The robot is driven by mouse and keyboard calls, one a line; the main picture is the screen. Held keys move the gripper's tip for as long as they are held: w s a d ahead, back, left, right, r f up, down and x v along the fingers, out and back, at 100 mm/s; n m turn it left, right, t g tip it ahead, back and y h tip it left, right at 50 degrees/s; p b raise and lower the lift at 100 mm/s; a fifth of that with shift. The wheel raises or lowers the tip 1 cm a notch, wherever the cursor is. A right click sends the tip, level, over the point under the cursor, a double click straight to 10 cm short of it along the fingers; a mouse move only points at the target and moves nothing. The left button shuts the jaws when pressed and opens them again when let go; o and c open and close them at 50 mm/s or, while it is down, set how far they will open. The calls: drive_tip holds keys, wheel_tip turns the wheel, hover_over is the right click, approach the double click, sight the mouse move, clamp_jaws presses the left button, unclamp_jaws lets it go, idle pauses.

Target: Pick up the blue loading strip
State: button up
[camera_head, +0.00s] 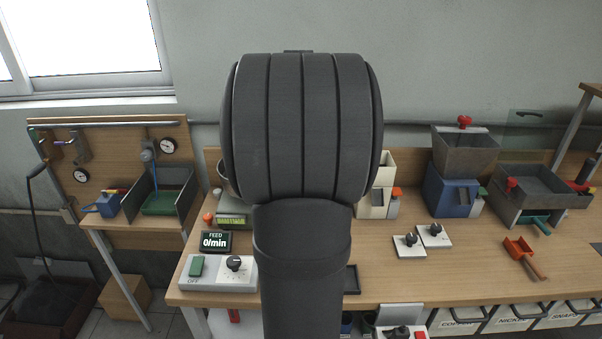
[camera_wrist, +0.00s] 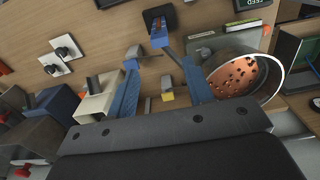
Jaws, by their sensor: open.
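A small blue piece (camera_wrist: 158,34), which looks like the blue loading strip seen nearly end-on, stands at a dark tray (camera_wrist: 160,13) at the top middle of the wrist view. My gripper (camera_wrist: 151,56) is open in the wrist view, its two blue-sided fingers spread wide. The blue piece lies beyond the fingertips, roughly in line with the gap, and I see nothing held. I cannot tell whether a fingertip touches it. In the head view my arm hides the gripper and the strip; only the right edge of the dark tray (camera_head: 352,280) shows.
A bowl of copper-coloured parts (camera_wrist: 243,78) is close right of the fingers in the wrist view. A cream block (camera_wrist: 98,95) is close on the left. Small yellow-and-grey fixtures (camera_wrist: 168,95) sit between the fingers. Two knob boxes (camera_head: 435,236) stand right of my arm.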

idle(0.3)
wheel_tip(320, 180, up, 8)
drive_tip(key=m, duration=1.8)
wheel_tip(320, 180, down, 18)
drive_tip(key=shift+r, duration=0.15)
clamp_jaws()
